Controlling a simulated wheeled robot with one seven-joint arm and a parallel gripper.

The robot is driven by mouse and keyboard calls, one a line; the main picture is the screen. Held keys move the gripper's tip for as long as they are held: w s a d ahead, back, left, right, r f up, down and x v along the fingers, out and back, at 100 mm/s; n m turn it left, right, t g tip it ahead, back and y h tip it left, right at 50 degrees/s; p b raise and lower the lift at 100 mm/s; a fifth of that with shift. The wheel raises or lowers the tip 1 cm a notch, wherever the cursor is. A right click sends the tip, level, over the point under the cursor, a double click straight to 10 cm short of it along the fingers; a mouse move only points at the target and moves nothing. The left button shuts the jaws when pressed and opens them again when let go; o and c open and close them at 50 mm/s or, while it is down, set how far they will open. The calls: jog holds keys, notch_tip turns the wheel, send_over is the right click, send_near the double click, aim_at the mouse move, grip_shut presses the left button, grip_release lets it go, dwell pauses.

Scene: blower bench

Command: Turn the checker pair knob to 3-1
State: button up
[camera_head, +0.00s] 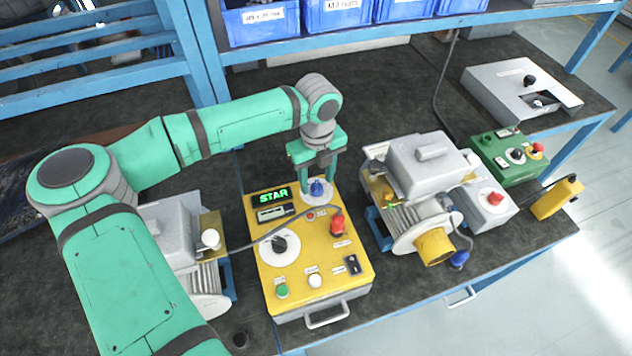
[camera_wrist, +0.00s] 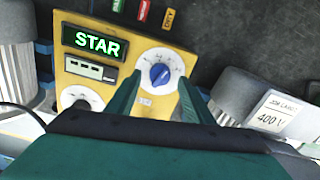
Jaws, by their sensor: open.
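The yellow checker box (camera_head: 333,268) stands on the bench in the middle of the head view. Its blue knob (camera_head: 317,187) sits on a white round dial at the far right corner of the panel. The knob also shows in the wrist view (camera_wrist: 159,75), its pointer toward the lower left; the dial marks are too small to read. A black knob (camera_head: 279,244) sits on a larger white dial. The green display (camera_wrist: 95,43) reads STAR. My gripper (camera_wrist: 157,85) is open, its green fingers on either side of the blue knob. Whether they touch it is unclear.
A grey motor with a yellow shaft end (camera_head: 435,246) stands right of the box, and another grey motor (camera_head: 175,235) stands left. A red plug (camera_head: 337,225) with a cable rises from the panel. A green box (camera_head: 508,155) stands farther right. Blue bins (camera_head: 340,14) line the back shelf.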

jog(key=shift+f, duration=0.9)
jog(key=c, duration=1)
jog(key=shift+c, duration=0.2)
jog(key=shift+m, duration=0.4)
jog(key=m, duration=0.3)
jog(key=shift+m, duration=2)
